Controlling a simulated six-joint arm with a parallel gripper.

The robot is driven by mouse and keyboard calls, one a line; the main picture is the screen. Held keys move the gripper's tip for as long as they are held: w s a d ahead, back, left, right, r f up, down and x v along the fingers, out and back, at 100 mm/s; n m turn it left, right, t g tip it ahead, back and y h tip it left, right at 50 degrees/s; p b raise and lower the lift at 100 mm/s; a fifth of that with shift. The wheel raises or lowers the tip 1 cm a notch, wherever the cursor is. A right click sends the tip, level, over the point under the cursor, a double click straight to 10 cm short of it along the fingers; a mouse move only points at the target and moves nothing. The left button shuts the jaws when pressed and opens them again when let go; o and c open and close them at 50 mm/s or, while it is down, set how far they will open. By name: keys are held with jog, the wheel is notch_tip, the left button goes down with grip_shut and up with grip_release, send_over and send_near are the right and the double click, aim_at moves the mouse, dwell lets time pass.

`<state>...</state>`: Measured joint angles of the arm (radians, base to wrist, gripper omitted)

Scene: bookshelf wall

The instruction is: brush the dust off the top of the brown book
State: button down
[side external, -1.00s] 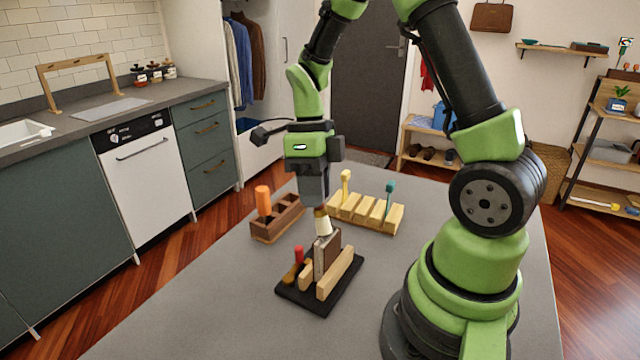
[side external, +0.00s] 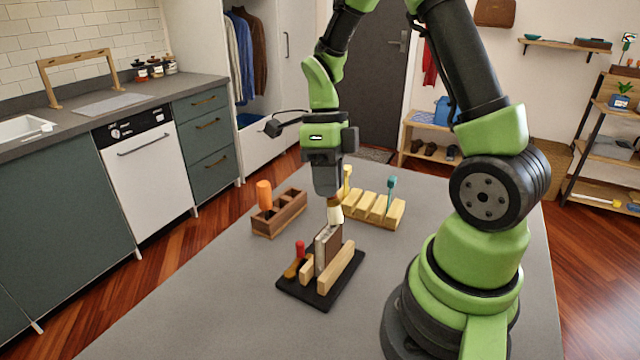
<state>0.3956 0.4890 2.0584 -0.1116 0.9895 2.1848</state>
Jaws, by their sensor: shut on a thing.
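The brown book (side external: 333,250) stands upright between pale wooden blocks on a black base on the grey table. Its narrow top edge looks greyish; I cannot tell how much dust is on it. My gripper (side external: 333,196) points down, shut on a brush (side external: 335,214) with a brown band and cream bristles. The bristles hang at the far end of the book's top. I cannot tell whether they touch it. The brush's upper part is hidden in the jaws.
On the black base (side external: 317,300), a red-handled tool (side external: 300,248) stands left of the book. A brown wooden box (side external: 290,212) with an orange-handled tool is at the left. A pale slotted rack (side external: 378,210) with yellow and teal tools is behind. The table's front left is clear.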

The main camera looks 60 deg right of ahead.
jog(key=shift+a, duration=2.25)
jog(key=shift+d, duration=2.3)
jog(key=shift+a, duration=2.25)
jog(key=shift+w+d, duration=0.15)
jog(key=shift+d, duration=1)
jog(key=shift+w+d, duration=0.15)
jog(key=shift+d, duration=1)
jog(key=shift+r, duration=0.1)
jog(key=shift+r, duration=2.95)
jog(key=shift+r, duration=0.1)
jog(key=shift+r, duration=1.4)
